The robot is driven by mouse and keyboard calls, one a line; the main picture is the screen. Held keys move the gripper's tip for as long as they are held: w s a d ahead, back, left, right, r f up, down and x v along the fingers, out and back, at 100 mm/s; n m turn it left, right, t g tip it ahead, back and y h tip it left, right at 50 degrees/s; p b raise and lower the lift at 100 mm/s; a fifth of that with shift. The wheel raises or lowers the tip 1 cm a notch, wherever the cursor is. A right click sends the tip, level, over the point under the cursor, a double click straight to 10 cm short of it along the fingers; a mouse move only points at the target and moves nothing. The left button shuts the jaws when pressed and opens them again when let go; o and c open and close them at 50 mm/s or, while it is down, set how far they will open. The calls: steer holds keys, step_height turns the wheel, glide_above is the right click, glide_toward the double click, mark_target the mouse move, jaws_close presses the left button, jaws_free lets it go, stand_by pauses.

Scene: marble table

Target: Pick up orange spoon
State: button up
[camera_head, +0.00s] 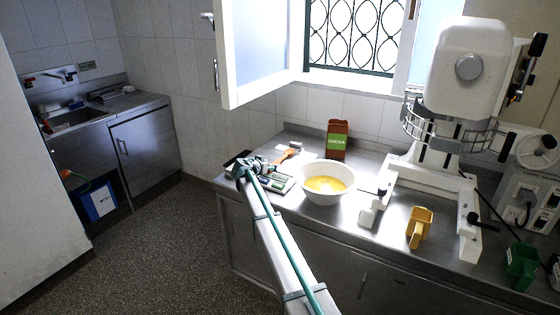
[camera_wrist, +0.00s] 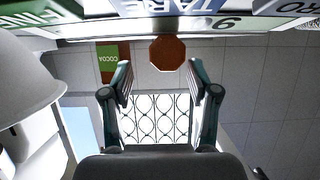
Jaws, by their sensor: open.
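The orange-brown spoon (camera_head: 288,155) lies at the back left of the steel counter, behind the scale and left of the cocoa box. In the wrist view, an orange-brown octagonal shape (camera_wrist: 167,53), seemingly the spoon's end, shows beyond the fingertips and roughly between them. My gripper (camera_head: 246,167) is low over the left end of the counter, left of the spoon and beside the scale. In the wrist view my gripper (camera_wrist: 160,78) has its two fingers apart with nothing between them. Much of the spoon's length is hard to make out.
A kitchen scale (camera_head: 277,184) stands close to my gripper; its labelled buttons (camera_wrist: 205,7) fill the wrist view's top. A white bowl (camera_head: 334,194) with yellow content is to the right, the cocoa box (camera_head: 337,139) behind it. A mixer (camera_head: 466,75) and yellow scoop (camera_head: 420,226) are farther right.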

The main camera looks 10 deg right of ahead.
mark_target(274, 162)
steer(key=x, duration=0.1)
steer(key=p+x, duration=0.1)
steer(key=x, duration=0.1)
steer(key=p+x, duration=0.1)
steer(key=shift+w+a, duration=0.1)
steer(key=shift+w, duration=0.45)
steer(key=shift+w+d+f, duration=0.1)
steer(key=shift+d+f, duration=0.1)
steer(key=shift+f, duration=0.05)
jaws_close()
